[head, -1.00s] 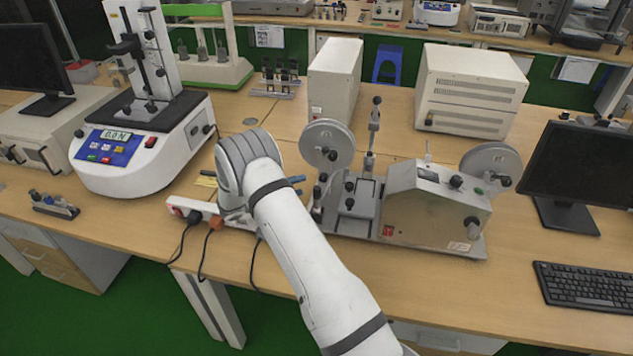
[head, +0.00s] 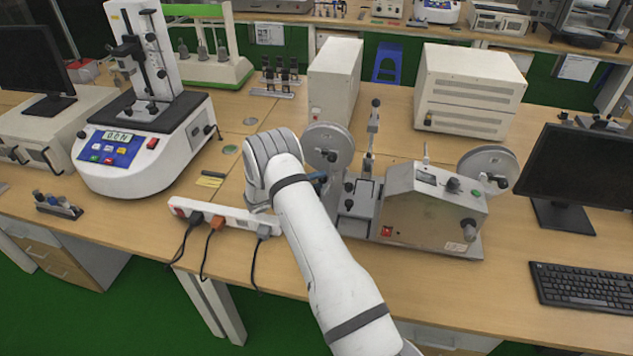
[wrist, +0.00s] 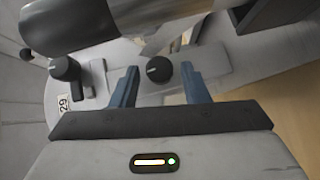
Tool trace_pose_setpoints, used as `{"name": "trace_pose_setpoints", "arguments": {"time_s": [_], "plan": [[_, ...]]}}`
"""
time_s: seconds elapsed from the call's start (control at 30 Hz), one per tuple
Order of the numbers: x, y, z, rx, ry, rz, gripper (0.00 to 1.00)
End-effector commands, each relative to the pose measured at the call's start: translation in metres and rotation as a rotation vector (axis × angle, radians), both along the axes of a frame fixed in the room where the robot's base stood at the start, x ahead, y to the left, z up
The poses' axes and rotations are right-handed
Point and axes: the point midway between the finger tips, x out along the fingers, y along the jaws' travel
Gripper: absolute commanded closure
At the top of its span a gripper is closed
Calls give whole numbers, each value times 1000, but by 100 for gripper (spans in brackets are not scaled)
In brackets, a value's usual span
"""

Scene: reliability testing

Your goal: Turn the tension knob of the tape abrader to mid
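The tape abrader (head: 425,212) stands on the bench right of centre, a grey machine with two reels and several black knobs. In the wrist view a black knob (wrist: 158,69) with a white mark shows between my blue fingertips. I cannot tell which of the abrader's knobs is the tension knob. A second black knob (wrist: 65,68) lies to the left, above a label reading 29. My gripper (wrist: 159,74) is open, its fingers apart on either side of the first knob with gaps. In the head view my arm mostly hides it beside the left reel (head: 327,147).
A power strip (head: 225,214) with plugged cords lies left of my arm. A white tester (head: 145,150) stands further left. Two beige boxes (head: 470,90) (head: 335,82) stand behind the abrader. A monitor (head: 578,165) and keyboard (head: 583,285) are at the right.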

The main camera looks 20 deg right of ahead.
Motion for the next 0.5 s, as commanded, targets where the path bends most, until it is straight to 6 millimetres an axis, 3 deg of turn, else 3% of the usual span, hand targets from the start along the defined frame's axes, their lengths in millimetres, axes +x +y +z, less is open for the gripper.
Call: {"name": "trace_pose_setpoints", "arguments": {"time_s": [0.43,0.5], "plan": [[0,-1,0,0,0,-2,96],[0,-1,0,0,0,-2,96]]}}
